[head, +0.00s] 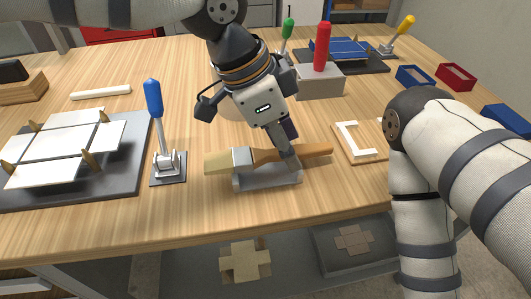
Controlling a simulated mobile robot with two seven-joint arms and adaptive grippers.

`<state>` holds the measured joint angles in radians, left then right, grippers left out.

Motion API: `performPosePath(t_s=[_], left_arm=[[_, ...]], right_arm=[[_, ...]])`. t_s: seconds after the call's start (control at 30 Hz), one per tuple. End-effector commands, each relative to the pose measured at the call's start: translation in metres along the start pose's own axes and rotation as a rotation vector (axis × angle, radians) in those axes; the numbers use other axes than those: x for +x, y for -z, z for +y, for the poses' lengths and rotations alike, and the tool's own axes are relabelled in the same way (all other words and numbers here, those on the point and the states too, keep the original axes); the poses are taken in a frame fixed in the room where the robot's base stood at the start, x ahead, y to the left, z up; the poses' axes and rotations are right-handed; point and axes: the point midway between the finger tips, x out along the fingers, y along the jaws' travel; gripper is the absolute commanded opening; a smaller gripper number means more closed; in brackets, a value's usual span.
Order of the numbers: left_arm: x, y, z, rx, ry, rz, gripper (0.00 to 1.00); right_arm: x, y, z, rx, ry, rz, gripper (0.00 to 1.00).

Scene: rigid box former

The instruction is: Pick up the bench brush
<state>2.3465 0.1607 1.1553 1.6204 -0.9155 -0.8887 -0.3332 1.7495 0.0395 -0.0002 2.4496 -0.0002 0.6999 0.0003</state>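The bench brush has a brown wooden handle (318,150) pointing right and a wide head with a pale metal band and tan bristles (218,162) pointing left. It lies across a grey metal rest (268,178) near the front edge of the table. My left gripper (284,147) reaches down from above to the middle of the handle. One finger overlaps the handle in the picture; the far finger is mostly hidden, so I cannot tell if it grips. The brush appears to be still in the rest. My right arm comes in from the right, and its gripper is out of view.
A blue-handled toggle clamp (155,120) stands just left of the brush. A dark plate with white panels (70,150) lies further left. A white frame on a wooden board (361,140) lies right, a red-handled block (320,75) behind. Small trays (455,76) stand far right.

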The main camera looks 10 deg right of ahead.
Motion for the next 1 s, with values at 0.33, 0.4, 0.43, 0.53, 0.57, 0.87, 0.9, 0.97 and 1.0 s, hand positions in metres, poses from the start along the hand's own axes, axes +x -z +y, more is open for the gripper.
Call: performPosePath(t_s=[0.33,0.4,0.43,0.53,0.57,0.87,0.9,0.97,1.0], left_arm=[[-0.001,0.0,0.0,0.0,0.0,0.0,0.0],[-0.001,0.0,0.0,0.0,0.0,0.0,0.0],[-0.001,0.0,0.0,0.0,0.0,0.0,0.0],[-0.001,0.0,0.0,0.0,0.001,0.0,0.0],[-0.002,0.001,0.0,0.0,0.001,0.0,0.0],[-0.059,0.022,0.021,0.007,0.013,-0.001,0.0],[-0.07,0.027,0.031,0.007,0.014,0.0,0.0],[-0.087,0.033,0.046,0.009,0.017,0.0,0.0],[-0.097,0.036,0.057,0.01,0.016,-0.001,0.0]], right_arm=[[0.0,0.0,0.0,0.0,0.0,0.0,0.4],[0.0,0.0,0.0,0.0,0.0,0.0,0.4],[0.0,0.0,0.0,0.0,0.0,0.0,0.4],[0.0,0.0,0.0,0.0,0.0,0.0,0.4],[0.0,0.0,0.0,0.0,0.0,0.0,0.4],[-0.009,0.005,0.0,0.0,0.001,0.027,0.4],[-0.013,0.008,0.0,0.0,0.002,0.038,0.4],[-0.018,0.011,-0.001,0.0,0.002,0.054,0.4],[-0.021,0.013,-0.001,0.0,0.003,0.065,0.4]])
